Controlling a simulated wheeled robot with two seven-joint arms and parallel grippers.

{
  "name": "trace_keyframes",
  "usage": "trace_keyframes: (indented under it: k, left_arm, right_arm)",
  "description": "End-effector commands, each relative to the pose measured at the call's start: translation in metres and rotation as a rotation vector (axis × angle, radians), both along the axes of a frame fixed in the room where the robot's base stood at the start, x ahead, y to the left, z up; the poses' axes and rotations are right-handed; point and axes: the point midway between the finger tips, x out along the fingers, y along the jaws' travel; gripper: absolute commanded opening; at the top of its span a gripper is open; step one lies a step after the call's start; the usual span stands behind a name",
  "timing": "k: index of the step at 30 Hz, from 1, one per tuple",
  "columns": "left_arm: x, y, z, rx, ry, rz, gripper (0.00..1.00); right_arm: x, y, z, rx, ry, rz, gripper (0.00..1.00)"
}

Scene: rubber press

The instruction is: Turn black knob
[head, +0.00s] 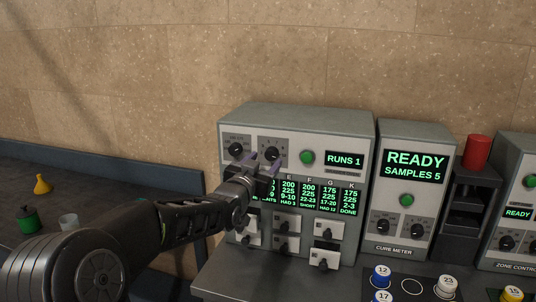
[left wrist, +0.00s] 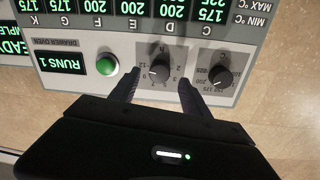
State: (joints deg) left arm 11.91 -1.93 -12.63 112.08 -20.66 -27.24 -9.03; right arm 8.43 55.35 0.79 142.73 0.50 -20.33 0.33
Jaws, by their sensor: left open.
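Two black knobs with printed dials are on the drawer oven's upper panel. One knob (head: 236,149) is at the panel's left, and the other knob (head: 272,153) is to its right. The left wrist view shows them upside down: the numbered-dial knob (left wrist: 159,71) and the temperature-dial knob (left wrist: 219,77). My left gripper (head: 264,161) is open in front of the panel. In the left wrist view its fingers (left wrist: 160,77) lie on either side of the numbered-dial knob. I cannot tell whether they touch it. My right gripper is out of view.
A green button (head: 307,157) and a RUNS 1 display (head: 345,160) are right of the knobs. Green readouts and drawer handles sit below. A cure meter (head: 412,200) with its own black knobs stands to the right.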

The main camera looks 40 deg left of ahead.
Motion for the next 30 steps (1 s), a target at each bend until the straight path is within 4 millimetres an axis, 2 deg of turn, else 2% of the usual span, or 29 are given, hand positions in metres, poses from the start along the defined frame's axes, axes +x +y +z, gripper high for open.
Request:
trace_keyframes:
  k: [3, 7, 17, 30]
  left_arm:
    - [0.017, 0.005, 0.002, 0.0, 0.003, -0.001, 0.55]
    - [0.028, 0.008, 0.0, 0.0, 0.002, 0.0, 0.55]
    - [0.031, 0.009, 0.0, 0.0, 0.0, 0.001, 0.54]
    - [0.03, 0.009, 0.0, 0.0, 0.0, 0.0, 0.18]
  right_arm:
    - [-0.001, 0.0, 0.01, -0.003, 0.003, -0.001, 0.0]
    - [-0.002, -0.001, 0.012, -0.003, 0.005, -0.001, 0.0]
    - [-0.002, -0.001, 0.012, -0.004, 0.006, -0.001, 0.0]
    - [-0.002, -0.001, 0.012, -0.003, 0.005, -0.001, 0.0]
